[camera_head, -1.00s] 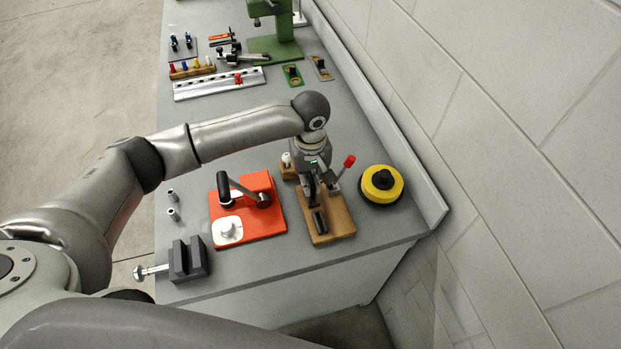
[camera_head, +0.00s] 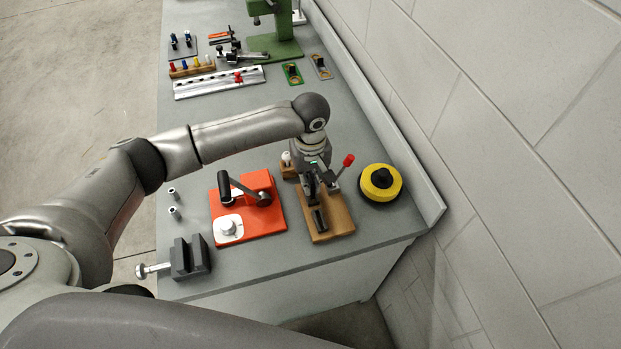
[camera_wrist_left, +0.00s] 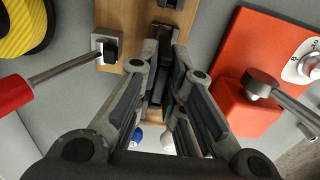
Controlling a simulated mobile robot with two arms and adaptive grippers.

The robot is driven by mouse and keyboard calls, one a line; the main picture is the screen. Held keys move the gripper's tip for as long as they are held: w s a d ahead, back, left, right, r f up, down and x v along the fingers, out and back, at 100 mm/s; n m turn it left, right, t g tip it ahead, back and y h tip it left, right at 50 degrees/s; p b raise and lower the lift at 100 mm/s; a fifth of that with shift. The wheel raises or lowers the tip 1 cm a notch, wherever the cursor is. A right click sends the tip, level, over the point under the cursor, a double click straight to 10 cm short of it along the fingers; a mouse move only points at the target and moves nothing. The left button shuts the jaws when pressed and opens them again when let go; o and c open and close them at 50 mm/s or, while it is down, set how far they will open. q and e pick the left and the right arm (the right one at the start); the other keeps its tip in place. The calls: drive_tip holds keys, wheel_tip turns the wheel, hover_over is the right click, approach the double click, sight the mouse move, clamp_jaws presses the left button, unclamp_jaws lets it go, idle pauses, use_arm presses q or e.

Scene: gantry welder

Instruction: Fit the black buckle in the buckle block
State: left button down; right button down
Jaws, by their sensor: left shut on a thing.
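The buckle block is a wooden block (camera_head: 341,224) on the bench, with a dark piece (camera_head: 320,219) on its front part. Its wood (camera_wrist_left: 186,18) also shows in the left wrist view. My left gripper (camera_head: 312,191) points down over the block. In the left wrist view its fingers (camera_wrist_left: 160,68) are closed on a narrow black part, which I take for the black buckle (camera_wrist_left: 157,80). The fingers hide much of it, and I cannot tell whether it touches the block. My right gripper is not in view.
A lever with a red knob (camera_head: 348,160) rises beside my gripper. A red plate fixture (camera_head: 265,220) stands left of the block, and a yellow and black round thing (camera_head: 381,184) right. A dark vise (camera_head: 189,259) is at front left. The wall bounds the right side.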

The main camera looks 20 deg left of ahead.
use_arm(q)
drive_tip(key=shift+f, duration=1.05)
drive_tip(key=c, duration=1.5)
unclamp_jaws()
drive_tip(key=shift+o, duration=0.2)
drive_tip(key=shift+r, duration=0.1)
wheel_tip(320, 180, up, 12)
drive_tip(key=shift+f, duration=0.1)
